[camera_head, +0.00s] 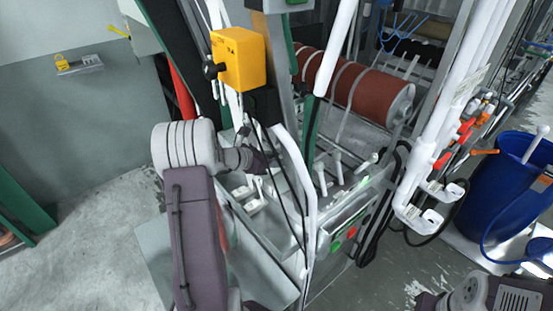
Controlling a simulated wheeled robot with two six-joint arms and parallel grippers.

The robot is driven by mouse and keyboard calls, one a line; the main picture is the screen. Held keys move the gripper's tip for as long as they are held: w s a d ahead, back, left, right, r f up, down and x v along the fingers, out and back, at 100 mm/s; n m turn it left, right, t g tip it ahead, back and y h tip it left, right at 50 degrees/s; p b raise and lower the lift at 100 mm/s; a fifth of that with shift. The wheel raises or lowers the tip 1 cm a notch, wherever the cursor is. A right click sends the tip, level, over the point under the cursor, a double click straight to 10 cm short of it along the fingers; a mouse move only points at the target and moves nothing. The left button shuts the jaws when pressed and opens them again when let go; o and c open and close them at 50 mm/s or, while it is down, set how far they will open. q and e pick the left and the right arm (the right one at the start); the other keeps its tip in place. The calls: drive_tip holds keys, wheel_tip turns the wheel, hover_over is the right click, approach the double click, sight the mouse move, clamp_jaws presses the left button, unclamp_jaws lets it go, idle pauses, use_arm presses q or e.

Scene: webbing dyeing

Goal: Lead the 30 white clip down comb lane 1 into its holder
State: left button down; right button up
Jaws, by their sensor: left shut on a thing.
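My left gripper (266,160) is in the middle of the head view, over the machine's frame, with its dark jaws partly hidden by cables and white tubing. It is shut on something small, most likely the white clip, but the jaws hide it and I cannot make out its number. Small white blocks (254,206) sit on the machine just below the gripper. I cannot tell which of these parts is comb lane 1 or the holder. My right gripper is not in view; only part of my right arm shows at the bottom right.
A yellow box (238,58) with a black knob stands above the gripper. A red-brown roller (356,86) lies behind. White upright pipes (432,130) and a control panel (343,240) with red and green buttons are to the right. A blue barrel (500,190) stands far right.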

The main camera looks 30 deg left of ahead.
use_arm(q)
drive_tip(key=shift+a+f+b, duration=0.1)
drive_tip(key=shift+f+b, duration=3.55)
drive_tip(key=shift+f, duration=0.7)
drive_tip(key=c, duration=0.9)
unclamp_jaws()
drive_tip(key=b+v, duration=0.1)
drive_tip(key=v, duration=0.8)
